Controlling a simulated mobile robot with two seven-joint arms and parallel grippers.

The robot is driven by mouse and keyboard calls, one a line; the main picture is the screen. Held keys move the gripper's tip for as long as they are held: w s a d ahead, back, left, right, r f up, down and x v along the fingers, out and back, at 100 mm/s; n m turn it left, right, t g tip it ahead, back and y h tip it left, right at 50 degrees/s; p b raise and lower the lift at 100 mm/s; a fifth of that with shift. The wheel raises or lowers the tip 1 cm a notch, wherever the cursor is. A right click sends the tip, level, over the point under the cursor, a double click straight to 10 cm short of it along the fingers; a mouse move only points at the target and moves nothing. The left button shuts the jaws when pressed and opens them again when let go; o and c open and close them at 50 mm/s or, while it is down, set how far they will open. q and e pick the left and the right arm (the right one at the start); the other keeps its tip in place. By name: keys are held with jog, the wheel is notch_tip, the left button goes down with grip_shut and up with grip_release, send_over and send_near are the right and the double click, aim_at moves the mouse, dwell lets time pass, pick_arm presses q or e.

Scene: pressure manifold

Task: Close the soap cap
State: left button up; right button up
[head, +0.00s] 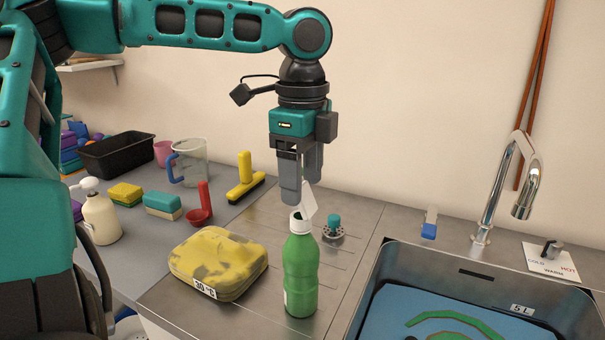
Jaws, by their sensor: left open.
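A green soap bottle (301,272) stands upright on the metal counter, left of the sink. Its white flip cap (307,203) is open, with the lid standing up from the white collar at the bottle's neck. My left gripper (301,195) points straight down just above and behind the bottle's top. Its fingers are open, and nothing shows between them. The raised lid overlaps the fingers in the picture, and I cannot tell whether they touch. My right gripper is not in view.
A yellow case (218,262) lies left of the bottle. A small teal-topped item (334,226) stands behind it to the right. The sink (480,300) with its faucet (505,190) is at right. A jug (190,163), sponges and a soap pump (100,213) stand at left.

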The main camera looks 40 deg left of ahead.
pick_arm(q)
jog(key=shift+c, duration=0.5)
jog(key=c, duration=1)
